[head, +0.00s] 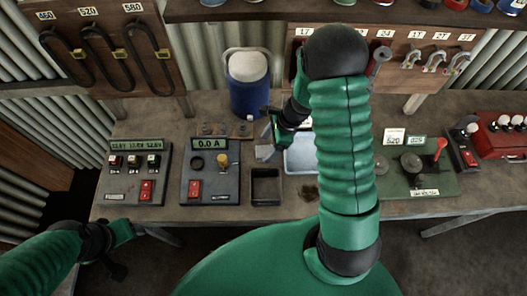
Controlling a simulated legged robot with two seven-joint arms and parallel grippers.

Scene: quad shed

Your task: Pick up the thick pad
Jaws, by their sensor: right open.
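A small pale grey flat piece (264,153) lies on the workbench just below my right gripper; it may be the thick pad, but it is too small to be sure. My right gripper (270,138) is open, close above and beside this piece, with nothing visible in it. My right arm covers part of the bench to its right. My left gripper (134,230) is low at the left, off the bench's front edge, far from the piece; its jaws are too unclear to read.
A green board (418,172) and a red box (500,135) are at the right.

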